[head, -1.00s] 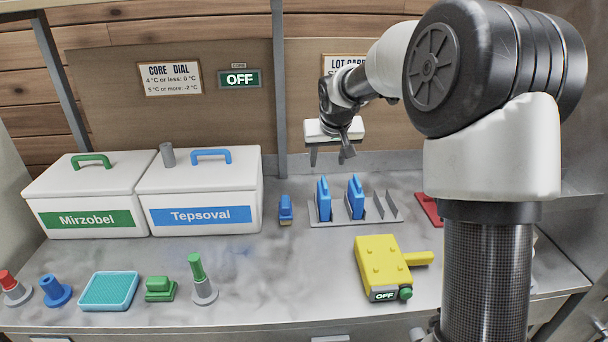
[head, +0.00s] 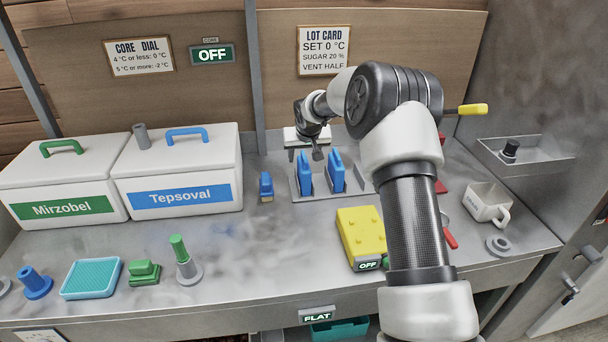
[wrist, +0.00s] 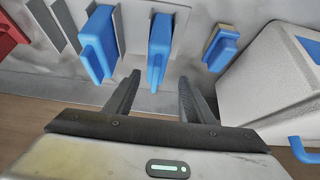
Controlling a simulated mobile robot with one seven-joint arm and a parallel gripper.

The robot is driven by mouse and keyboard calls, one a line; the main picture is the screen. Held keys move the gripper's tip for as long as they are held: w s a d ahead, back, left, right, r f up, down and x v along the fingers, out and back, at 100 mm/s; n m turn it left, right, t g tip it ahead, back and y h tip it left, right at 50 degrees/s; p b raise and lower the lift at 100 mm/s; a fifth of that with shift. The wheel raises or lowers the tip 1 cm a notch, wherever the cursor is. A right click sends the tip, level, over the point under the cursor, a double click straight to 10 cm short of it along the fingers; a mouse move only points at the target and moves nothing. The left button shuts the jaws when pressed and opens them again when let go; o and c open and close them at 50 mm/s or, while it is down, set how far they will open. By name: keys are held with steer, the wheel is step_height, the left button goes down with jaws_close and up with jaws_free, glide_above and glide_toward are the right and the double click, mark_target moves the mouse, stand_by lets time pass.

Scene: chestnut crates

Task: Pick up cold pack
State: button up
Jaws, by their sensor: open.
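Two blue packs, which I take for cold packs, stand upright in a grey slotted rack (head: 318,199): a left one (head: 304,172) and a right one (head: 337,172). My gripper (head: 304,154) is open and empty, just above and behind the left pack. In the wrist view the fingers (wrist: 160,84) point down, one to each side of the left pack (wrist: 160,42) in the picture, with a gap before it. The right pack (wrist: 98,42) shows left of it there. My arm hides the rack's right end in the head view.
White boxes marked Mirzobel (head: 60,190) and Tepsoval (head: 180,180) stand at left. A small blue block (head: 266,187) sits between the Tepsoval box and the rack. A yellow device (head: 360,235) reading OFF lies in front. A white mug (head: 487,205) stands at right.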

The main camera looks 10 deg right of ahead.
mark_target(304, 157)
steer(key=x, duration=0.5)
steer(key=shift+w+d+p, duration=0.15)
steer(key=shift+d+p, duration=0.15)
steer(key=shift+d, duration=0.05)
steer(key=shift+r, duration=0.15)
jaws_close()
